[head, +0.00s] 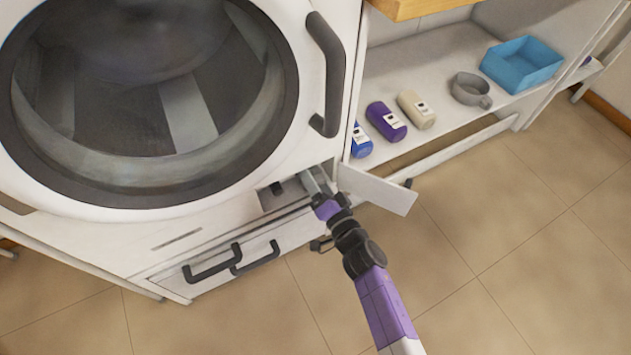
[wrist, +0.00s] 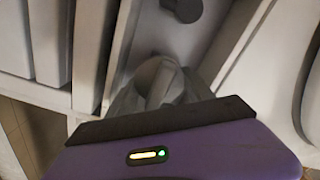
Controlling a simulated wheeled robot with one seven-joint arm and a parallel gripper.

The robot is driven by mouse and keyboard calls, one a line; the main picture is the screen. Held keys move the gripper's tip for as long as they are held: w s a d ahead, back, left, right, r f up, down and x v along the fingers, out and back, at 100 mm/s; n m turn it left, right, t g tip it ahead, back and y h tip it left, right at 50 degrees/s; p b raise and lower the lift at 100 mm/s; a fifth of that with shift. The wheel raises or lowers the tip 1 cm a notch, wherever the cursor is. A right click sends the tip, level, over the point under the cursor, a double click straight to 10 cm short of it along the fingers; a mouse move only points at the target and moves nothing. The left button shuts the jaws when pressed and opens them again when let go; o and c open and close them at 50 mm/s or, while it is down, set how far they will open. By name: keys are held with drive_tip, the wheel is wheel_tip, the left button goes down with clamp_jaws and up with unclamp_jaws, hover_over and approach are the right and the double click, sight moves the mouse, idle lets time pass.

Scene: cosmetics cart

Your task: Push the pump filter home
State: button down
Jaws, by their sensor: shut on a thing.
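The washing machine (head: 215,230) has a small hatch opening (head: 275,200) at its lower right, with its white flap (head: 375,190) swung open to the right. My gripper (head: 313,182) reaches into this opening, beside the flap. In the wrist view, my gripper (wrist: 160,95) is shut on the grey, rounded grip of the pump filter (wrist: 158,75). The filter's body is hidden, so I cannot tell how deep it sits. A dark round knob (wrist: 183,8) shows beyond it in the wrist view.
Two dark handles (head: 212,265) are on the machine's lower front, left of my arm. The shelf (head: 440,55) at right holds several bottles (head: 386,121), a grey cup (head: 470,89) and a blue bin (head: 521,64). The tiled floor (head: 500,240) is clear.

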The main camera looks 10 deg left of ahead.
drive_tip(key=x, duration=0.2)
drive_tip(key=shift+w+a+b, duration=0.15)
drive_tip(key=shift+w+b, duration=0.05)
drive_tip(key=shift+b, duration=0.15)
drive_tip(key=shift+w+a, duration=0.1)
drive_tip(key=shift+w, duration=0.1)
drive_tip(key=shift+r, duration=0.1)
drive_tip(key=c, duration=0.6)
unclamp_jaws()
drive_tip(key=shift+o, duration=0.2)
drive_tip(key=p+v, duration=0.4)
drive_tip(key=v, duration=0.3)
drive_tip(key=shift+s+d+p, duration=0.2)
drive_tip(key=shift+s+p, duration=0.1)
drive_tip(key=shift+p, duration=0.1)
